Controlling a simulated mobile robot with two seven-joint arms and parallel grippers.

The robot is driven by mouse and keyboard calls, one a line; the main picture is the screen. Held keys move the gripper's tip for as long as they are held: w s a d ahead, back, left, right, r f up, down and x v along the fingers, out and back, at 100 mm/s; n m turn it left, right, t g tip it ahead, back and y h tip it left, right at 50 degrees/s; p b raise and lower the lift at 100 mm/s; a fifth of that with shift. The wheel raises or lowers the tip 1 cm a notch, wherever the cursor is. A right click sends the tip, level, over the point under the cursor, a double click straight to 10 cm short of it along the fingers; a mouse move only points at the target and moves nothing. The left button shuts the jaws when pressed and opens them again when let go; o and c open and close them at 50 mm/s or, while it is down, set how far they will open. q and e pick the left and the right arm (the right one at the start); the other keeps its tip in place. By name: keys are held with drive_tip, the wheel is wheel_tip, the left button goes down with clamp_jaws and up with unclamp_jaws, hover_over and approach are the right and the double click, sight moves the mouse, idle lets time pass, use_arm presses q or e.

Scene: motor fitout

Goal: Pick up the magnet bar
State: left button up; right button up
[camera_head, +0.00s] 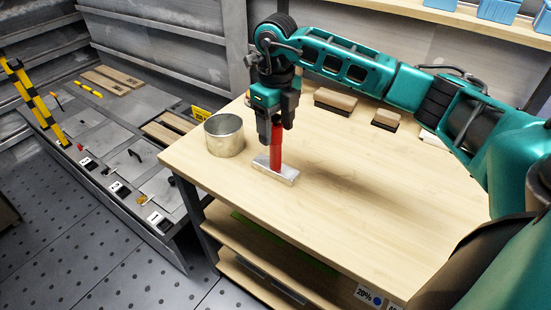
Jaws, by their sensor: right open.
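The magnet bar (276,174) lies on the wooden tabletop near its left side. It has a silver bar-shaped base and an upright red handle (275,146). My right gripper (276,127) points straight down over it, its fingers at the upper part of the red handle, one on each side. The gripper is open, and the handle's top is partly hidden by the fingers. My left gripper is not in view.
A round metal can (224,136) stands just left of the magnet bar, close to it. Wood-backed brushes or blocks (335,101) sit at the back of the table (370,200). The tabletop's front and middle are clear. A grey bench (110,150) stands to the left.

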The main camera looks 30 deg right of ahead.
sight(276, 136)
drive_tip(key=shift+f, duration=1.55)
drive_tip(key=shift+c, duration=0.3)
clamp_jaws()
drive_tip(key=shift+w+r, duration=0.1)
